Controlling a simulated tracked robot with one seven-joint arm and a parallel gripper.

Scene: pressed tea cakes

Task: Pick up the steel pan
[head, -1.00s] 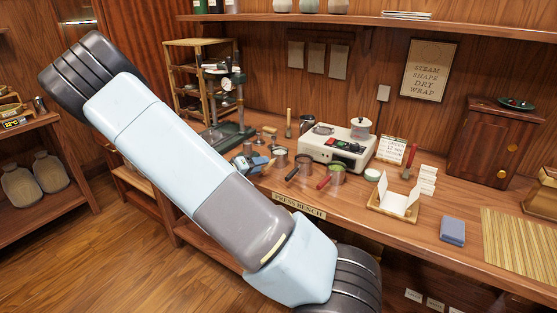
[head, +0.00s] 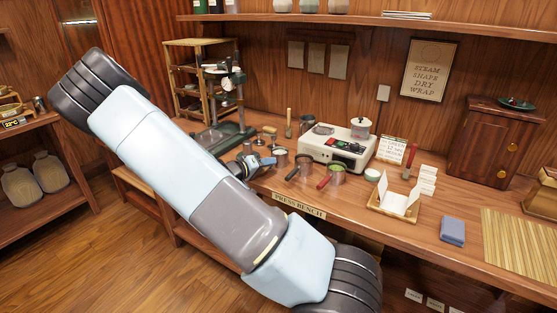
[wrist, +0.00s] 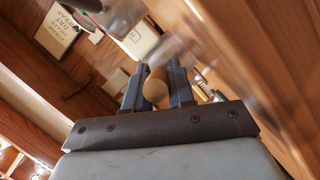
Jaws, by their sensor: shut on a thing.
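The steel pan (head: 281,158) is on the press bench, just right of my gripper in the head view. My gripper (head: 267,161) is at its left side, low over the bench, partly behind my arm. In the wrist view my gripper (wrist: 157,80) is shut on a round tan wooden handle (wrist: 156,90), seen end-on between the fingers. A blurred shiny metal shape beyond it appears to be the pan body. I cannot tell whether the pan touches the bench.
A dark-handled pan (head: 304,161) and a red-handled pan (head: 338,174) stand close on the right. A white appliance (head: 330,148) is behind them. A green press (head: 228,130) stands at the back left. A paper-holding tray (head: 394,207) is further right.

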